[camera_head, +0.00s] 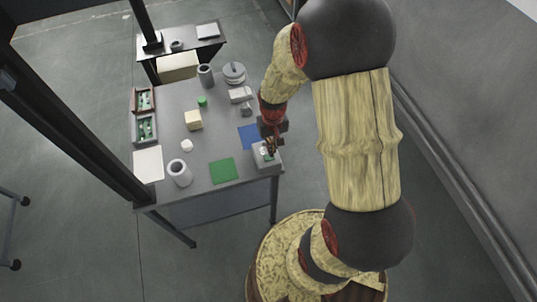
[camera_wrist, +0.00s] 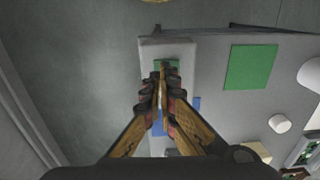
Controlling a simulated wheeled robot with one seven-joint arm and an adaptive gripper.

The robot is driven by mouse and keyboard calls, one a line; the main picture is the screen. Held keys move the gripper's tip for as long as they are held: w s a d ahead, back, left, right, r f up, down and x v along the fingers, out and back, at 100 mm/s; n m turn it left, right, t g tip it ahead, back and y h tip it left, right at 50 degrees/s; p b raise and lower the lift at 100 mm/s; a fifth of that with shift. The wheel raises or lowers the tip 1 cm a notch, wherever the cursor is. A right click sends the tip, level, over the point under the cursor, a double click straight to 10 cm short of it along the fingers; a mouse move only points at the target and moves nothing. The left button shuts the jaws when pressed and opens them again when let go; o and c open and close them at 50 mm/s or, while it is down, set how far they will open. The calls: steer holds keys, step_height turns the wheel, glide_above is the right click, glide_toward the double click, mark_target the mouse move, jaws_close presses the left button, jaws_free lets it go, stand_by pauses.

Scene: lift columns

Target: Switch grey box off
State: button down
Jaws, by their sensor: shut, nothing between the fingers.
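The grey box (camera_head: 272,163) stands at the right edge of the table, near its front corner. It has a small green patch and a pale spot on top. In the wrist view, the grey box (camera_wrist: 183,53) lies under my fingertips, and part of its green patch shows beside them. My gripper (camera_head: 268,148) is over the top of the box, pointing down. In the wrist view my gripper (camera_wrist: 165,70) has its fingertips together with nothing between them. The fingers hide part of the box top, and I cannot tell whether they touch it. The switch state is not clear.
The grey table (camera_head: 207,165) also holds a green square (camera_head: 223,170), a blue square (camera_head: 248,136), a pale cylinder (camera_head: 179,173), a yellowish block (camera_head: 193,120) and red-edged bins (camera_head: 144,100). A dark post stands at the left.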

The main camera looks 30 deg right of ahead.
steer(key=shift+r+p, duration=1.35)
steer(key=shift+r, duration=0.65)
steer(key=shift+s+a, duration=0.1)
steer(key=shift+s, duration=0.15)
steer(key=s+a+r+n+t+b, duration=0.1)
steer(key=s+a+r, duration=0.3)
steer(key=r, duration=0.4)
steer(key=s+a+r+n+t+b, duration=0.1)
steer(key=s+a+r+t+b, duration=0.1)
steer(key=r, duration=0.7)
steer(key=s+a+r+n+t+b, duration=0.1)
steer(key=s+a+r+t+b, duration=0.1)
steer(key=s+a+r, duration=0.3)
step_height(320, 180, up, 3)
steer(key=shift+s+a+r+t, duration=0.15)
steer(key=shift+s+a+t, duration=0.15)
steer(key=shift+s+a, duration=0.1)
